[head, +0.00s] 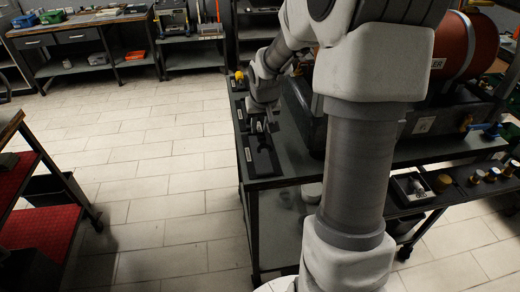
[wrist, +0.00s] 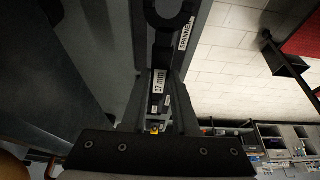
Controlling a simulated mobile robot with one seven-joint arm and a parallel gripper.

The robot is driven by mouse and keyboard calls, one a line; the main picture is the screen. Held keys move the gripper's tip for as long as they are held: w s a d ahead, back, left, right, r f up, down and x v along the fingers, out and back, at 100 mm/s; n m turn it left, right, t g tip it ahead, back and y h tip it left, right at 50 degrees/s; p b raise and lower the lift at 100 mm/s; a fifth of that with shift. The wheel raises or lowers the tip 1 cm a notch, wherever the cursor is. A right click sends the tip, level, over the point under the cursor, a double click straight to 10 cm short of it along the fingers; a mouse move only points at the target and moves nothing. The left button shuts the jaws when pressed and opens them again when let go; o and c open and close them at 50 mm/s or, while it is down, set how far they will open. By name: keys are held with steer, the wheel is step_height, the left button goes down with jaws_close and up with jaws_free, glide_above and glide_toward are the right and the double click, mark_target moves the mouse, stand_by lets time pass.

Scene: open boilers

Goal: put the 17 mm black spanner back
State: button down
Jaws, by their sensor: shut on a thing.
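The 17 mm black spanner (wrist: 160,82) shows in the wrist view with a white "17 mm" label on its shank. Its dark ring end (wrist: 152,14) points to the top of the picture. My gripper (wrist: 159,92) is shut on the shank, with a finger on each side. A dark holder (head: 262,160) lies on the left end of the bench, and my gripper (head: 259,126) is at its far part in the head view. A "SPANNER" label (wrist: 186,33) shows beside the ring end. I cannot tell whether the spanner touches the holder.
The bench (head: 285,178) carries a red boiler (head: 455,48) at its right. A yellow knob (head: 239,75) stands at its far left corner. A small tray (head: 410,188) and several brass fittings sit on the front shelf. Open tiled floor lies left of the bench.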

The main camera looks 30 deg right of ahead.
mark_target(260, 142)
step_height(260, 142, down, 6)
steer(key=shift+f+b, duration=0.25)
steer(key=shift+b, duration=0.15)
steer(key=shift+f, duration=0.1)
steer(key=c, duration=0.7)
jaws_free()
steer(key=shift+r, duration=0.45)
steer(key=p+v, duration=0.2)
steer(key=v, duration=0.9)
steer(key=shift+s, duration=0.1)
steer(key=shift+s+a+r, duration=0.1)
steer(key=shift+s+r, duration=0.05)
